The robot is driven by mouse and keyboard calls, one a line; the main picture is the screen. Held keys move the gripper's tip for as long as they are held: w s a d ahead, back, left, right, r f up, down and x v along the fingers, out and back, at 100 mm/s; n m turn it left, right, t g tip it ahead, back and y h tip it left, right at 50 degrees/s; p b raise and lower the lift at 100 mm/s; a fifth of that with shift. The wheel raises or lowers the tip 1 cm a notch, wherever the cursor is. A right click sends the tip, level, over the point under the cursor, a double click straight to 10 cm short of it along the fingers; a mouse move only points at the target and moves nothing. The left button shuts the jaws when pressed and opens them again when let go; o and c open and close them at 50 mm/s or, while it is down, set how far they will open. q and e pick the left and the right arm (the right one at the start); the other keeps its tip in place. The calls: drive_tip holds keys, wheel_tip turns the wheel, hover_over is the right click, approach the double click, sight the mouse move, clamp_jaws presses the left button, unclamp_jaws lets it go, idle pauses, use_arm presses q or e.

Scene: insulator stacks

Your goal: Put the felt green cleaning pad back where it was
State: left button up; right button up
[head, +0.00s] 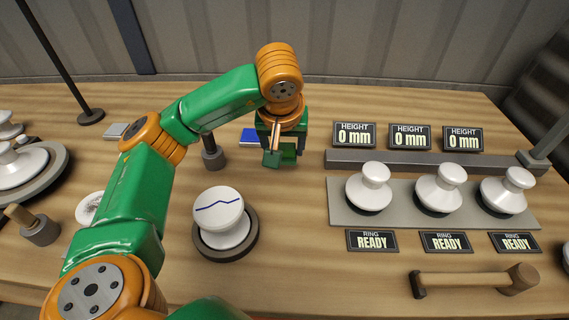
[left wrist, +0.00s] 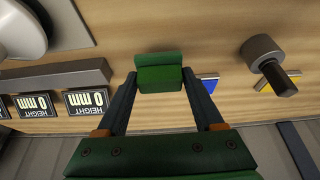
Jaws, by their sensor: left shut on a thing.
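The green cleaning pad (left wrist: 160,76) is a small green block, seen between the fingertips of my left gripper (left wrist: 160,88) in the left wrist view. The left gripper is shut on it. In the head view the left gripper (head: 281,155) points down over the middle of the table, left of the row of displays, with the pad partly hidden by the fingers. I cannot tell how high the pad is above the wood. A blue pad (head: 249,137) lies just left of the gripper; it also shows in the left wrist view (left wrist: 208,84). My right gripper is not in view.
An insulator with a blue line (head: 219,215) stands on a dark round base in front. A dark post (head: 212,152) stands left of the gripper. Three white insulators (head: 437,190) stand on a grey plate at right. A wooden-handled mallet (head: 475,280) lies in front of them.

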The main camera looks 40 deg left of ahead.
sight(283, 170)
use_arm(q)
drive_tip(key=shift+w+a+f+p, duration=0.2)
drive_tip(key=shift+w+a+f, duration=0.15)
drive_tip(key=shift+f, duration=0.2)
drive_tip(key=shift+w+a+f+p, duration=0.25)
drive_tip(key=shift+w+f, duration=0.1)
drive_tip(key=shift+f, duration=0.15)
drive_tip(key=shift+s+d+f, duration=0.1)
drive_tip(key=shift+f, duration=1.25)
drive_tip(key=shift+f+b, duration=0.25)
drive_tip(key=shift+b, duration=0.1)
drive_tip(key=o, duration=1.3)
drive_tip(key=shift+r, duration=0.1)
